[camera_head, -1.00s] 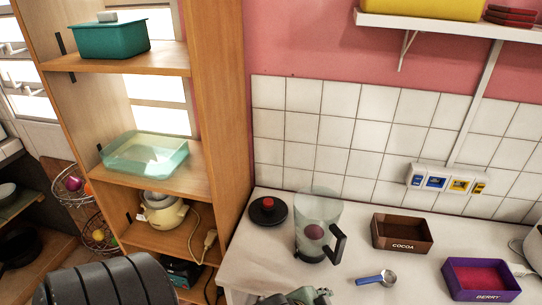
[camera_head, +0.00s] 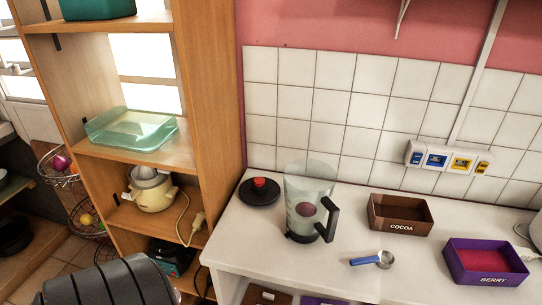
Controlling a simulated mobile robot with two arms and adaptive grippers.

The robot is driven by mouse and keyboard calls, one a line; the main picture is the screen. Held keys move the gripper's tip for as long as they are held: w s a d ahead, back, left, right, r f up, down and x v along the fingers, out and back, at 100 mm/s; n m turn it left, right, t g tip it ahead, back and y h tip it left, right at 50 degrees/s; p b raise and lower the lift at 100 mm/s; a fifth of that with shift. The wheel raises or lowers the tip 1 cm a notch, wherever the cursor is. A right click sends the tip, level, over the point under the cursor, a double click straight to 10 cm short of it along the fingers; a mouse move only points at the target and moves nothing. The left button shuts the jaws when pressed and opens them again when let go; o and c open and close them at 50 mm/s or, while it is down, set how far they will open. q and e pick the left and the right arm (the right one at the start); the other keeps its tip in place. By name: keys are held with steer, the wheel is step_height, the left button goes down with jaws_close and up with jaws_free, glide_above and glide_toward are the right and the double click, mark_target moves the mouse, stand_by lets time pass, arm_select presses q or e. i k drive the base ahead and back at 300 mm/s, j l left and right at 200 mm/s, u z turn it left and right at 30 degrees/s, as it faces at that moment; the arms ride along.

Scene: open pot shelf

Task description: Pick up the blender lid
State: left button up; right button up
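The blender lid (camera_head: 260,191) is a flat black disc with a red knob on top. It lies on the white counter at its left end, close to the tiled wall. The clear blender jug (camera_head: 308,205) with a black handle stands upright just right of the lid, with a dark reddish round thing inside. A dark ribbed part of my arm shows at the bottom left. Neither gripper's fingers show in this view.
Right of the jug are a blue-handled scoop (camera_head: 372,260), a brown cocoa box (camera_head: 400,214) and a purple berry box (camera_head: 487,262). The wooden shelf (camera_head: 212,120) rises just left of the counter. The counter front (camera_head: 330,268) is fairly clear.

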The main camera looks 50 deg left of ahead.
mark_target(250, 194)
steer(key=l+u, duration=0.15)
steer(key=u, duration=0.25)
steer(key=l+u, duration=0.15)
steer(key=u, duration=0.2)
steer(key=l+u, duration=0.15)
steer(key=u, duration=0.25)
steer(key=i+l, duration=0.05)
